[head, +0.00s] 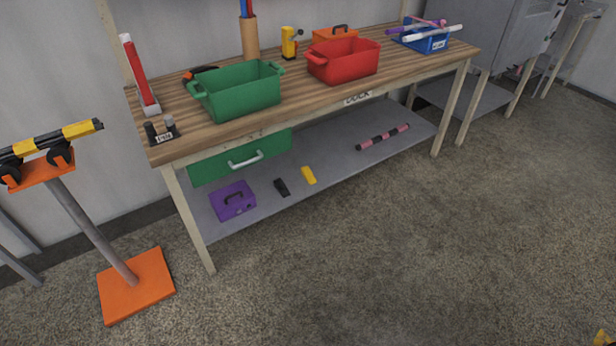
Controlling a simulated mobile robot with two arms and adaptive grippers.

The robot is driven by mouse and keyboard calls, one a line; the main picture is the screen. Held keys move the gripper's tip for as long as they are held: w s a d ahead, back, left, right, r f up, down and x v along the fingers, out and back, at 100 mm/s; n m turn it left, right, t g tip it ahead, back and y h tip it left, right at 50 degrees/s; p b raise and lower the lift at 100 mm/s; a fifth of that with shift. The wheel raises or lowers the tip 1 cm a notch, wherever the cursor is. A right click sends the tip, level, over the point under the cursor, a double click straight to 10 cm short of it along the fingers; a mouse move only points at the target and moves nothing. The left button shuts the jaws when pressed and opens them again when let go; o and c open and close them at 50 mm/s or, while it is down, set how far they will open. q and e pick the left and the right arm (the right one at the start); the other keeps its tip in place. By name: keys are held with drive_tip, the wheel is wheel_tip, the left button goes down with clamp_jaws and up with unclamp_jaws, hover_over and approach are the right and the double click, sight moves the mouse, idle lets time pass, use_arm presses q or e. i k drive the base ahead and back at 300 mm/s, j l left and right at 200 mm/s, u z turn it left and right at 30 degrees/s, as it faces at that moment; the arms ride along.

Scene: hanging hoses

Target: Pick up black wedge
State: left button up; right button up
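A small black piece (282,187), which looks like the black wedge, lies on the grey lower shelf (330,150) of the workbench. It is between a purple toolbox (233,200) on its left and a yellow piece (309,175) of similar size on its right, apart from both. Its exact shape is too small to tell.
The wooden benchtop (290,118) above overhangs the shelf and carries a green bin (240,90) and a red bin (343,60). A bench leg (190,220) stands at the front left. An orange-based stand (137,286) is further left. The carpet in front is clear.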

sight(279, 185)
drive_tip(key=i+l, duration=0.25)
drive_tip(key=i, duration=0.2)
drive_tip(key=i+l, duration=0.55)
drive_tip(key=i, duration=0.3)
